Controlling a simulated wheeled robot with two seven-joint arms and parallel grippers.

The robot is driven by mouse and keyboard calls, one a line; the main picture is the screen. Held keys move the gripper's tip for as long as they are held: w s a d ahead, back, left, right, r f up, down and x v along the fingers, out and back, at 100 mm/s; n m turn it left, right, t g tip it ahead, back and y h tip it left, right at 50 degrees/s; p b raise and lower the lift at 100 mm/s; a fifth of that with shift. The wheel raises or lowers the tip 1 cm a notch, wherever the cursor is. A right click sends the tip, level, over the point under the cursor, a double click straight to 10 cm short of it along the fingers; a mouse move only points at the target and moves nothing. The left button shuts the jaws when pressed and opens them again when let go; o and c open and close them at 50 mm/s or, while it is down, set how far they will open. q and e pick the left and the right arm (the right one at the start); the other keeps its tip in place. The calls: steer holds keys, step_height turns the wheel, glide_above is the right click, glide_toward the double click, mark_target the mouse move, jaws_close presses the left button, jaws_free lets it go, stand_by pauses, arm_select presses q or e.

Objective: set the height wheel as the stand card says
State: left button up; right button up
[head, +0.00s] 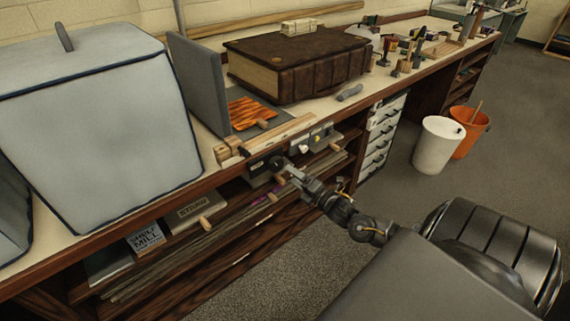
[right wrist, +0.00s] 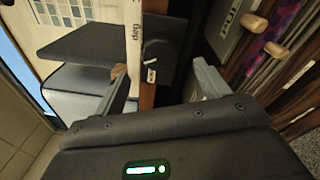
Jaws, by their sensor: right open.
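A dark round knob (head: 277,163), which looks like the height wheel, sits on a dark plate on the bench's front edge. In the right wrist view a dark rounded shape (right wrist: 182,42) beyond the fingers seems to be the same part, with small white marks near it. My right gripper (head: 291,174) is open and close in front of the knob. In the right wrist view its fingers (right wrist: 160,86) are spread with nothing between them. A pale strip (right wrist: 134,40) there carries short dark lettering that I cannot read surely. I cannot make out a stand card. My left gripper is not in view.
A wooden bar (head: 280,132) runs along the bench edge above the knob. Shelves with boards lie below.

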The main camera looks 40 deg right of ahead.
steer(key=shift+s+d, duration=0.1)
steer(key=shift+s, duration=1.6)
steer(key=shift+f, duration=0.1)
